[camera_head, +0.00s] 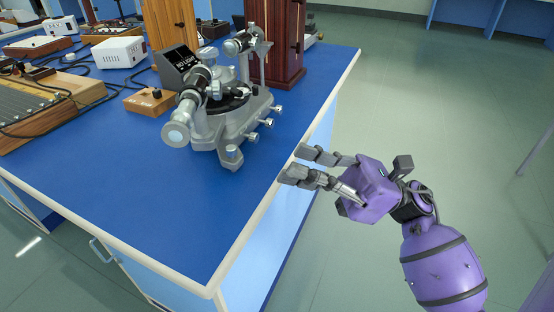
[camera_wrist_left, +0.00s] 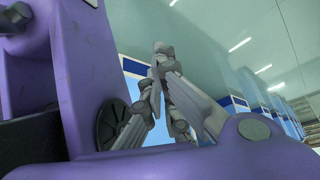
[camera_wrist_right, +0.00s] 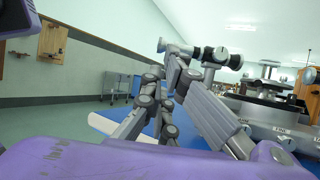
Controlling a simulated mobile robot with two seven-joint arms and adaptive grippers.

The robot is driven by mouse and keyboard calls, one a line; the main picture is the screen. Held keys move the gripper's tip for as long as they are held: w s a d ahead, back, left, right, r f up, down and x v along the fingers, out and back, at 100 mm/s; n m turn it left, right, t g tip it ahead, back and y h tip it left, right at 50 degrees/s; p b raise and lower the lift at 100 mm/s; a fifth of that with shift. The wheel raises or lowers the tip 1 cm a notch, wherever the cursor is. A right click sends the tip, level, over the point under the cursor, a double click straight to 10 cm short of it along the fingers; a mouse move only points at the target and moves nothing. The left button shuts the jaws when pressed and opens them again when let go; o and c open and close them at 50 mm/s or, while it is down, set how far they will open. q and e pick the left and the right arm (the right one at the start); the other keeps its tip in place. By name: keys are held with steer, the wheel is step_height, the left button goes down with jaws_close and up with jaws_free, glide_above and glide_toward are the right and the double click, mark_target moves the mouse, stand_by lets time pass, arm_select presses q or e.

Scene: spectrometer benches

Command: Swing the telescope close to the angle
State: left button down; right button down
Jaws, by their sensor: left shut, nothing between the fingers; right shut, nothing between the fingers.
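The spectrometer (camera_head: 228,115), a silver-grey instrument, stands on the blue bench near its right edge. One tube (camera_head: 188,106) reaches toward the front left and ends in a pale round disc; another tube (camera_head: 241,44) is at the back. I cannot tell for sure which is the telescope. My right gripper (camera_head: 296,163) is shut and empty at the bench's right edge, apart from the spectrometer. In the right wrist view its fingertips (camera_wrist_right: 176,54) meet, with part of the spectrometer (camera_wrist_right: 270,105) to the right. My left gripper (camera_wrist_left: 162,50) is shut and empty, outside the head view.
A dark display (camera_head: 181,59) reading "NO LIGHT" and a small wooden box (camera_head: 149,102) stand left of the spectrometer. A red-brown wooden cabinet (camera_head: 286,45) stands behind it. The blue bench top (camera_head: 180,215) is clear in front. Open floor lies to the right.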

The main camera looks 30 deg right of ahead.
steer(key=shift+s+d+f, duration=0.1)
steer(key=shift+d, duration=0.1)
